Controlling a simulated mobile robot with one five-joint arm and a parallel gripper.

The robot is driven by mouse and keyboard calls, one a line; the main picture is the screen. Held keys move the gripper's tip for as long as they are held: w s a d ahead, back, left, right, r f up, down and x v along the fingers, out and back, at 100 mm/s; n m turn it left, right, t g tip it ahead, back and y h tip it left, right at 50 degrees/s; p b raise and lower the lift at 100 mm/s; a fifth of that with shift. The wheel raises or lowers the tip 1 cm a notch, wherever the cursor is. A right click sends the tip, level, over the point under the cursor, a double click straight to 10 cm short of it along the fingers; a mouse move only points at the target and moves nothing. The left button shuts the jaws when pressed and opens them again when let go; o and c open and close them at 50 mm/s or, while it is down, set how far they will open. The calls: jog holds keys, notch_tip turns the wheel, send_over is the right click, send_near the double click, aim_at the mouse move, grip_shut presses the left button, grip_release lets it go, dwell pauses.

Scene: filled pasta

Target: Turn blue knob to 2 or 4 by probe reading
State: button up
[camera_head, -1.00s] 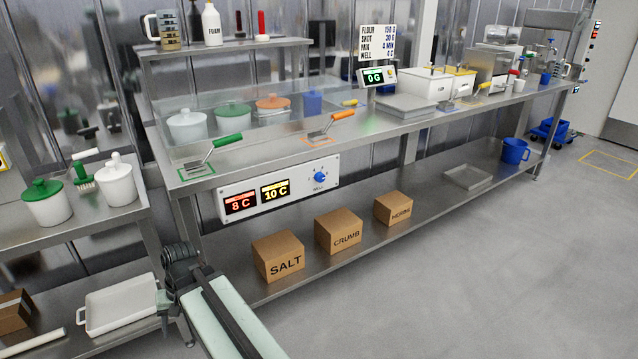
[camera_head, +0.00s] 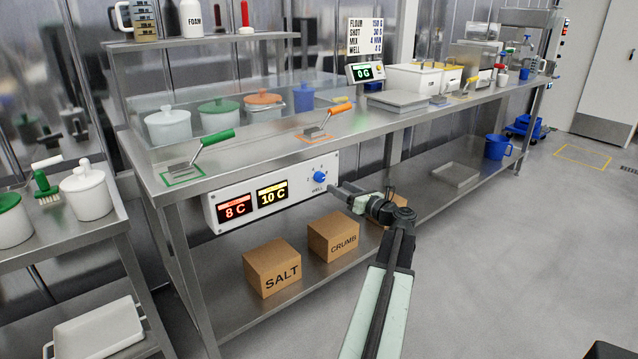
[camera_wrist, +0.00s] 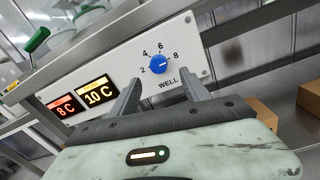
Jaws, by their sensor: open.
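The blue knob (camera_head: 320,177) is on the white panel (camera_head: 331,161) under the counter edge. In the wrist view the knob (camera_wrist: 158,64) has 2, 4, 6 and 8 around it and WELL below. Its pale mark appears to point right, towards the 8 side, but is small. A red display (camera_wrist: 65,107) reads 8 C and a yellow display (camera_wrist: 98,92) reads 10 C. My gripper (camera_wrist: 162,84) is open and empty, its fingers below and on either side of the knob in the picture.
A green-handled tool (camera_head: 205,150) and an orange-handled tool (camera_head: 325,122) lie on the counter above. SALT (camera_head: 272,268) and CRUMB (camera_head: 333,237) boxes stand on the lower shelf; another is partly behind my arm. A sign (camera_head: 370,38) lists FLOUR, SHOT, MIX and WELL.

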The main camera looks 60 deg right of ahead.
aim_at(322, 179)
jog(key=x, duration=0.8)
jog(key=shift+a+f, duration=0.1)
grip_shut()
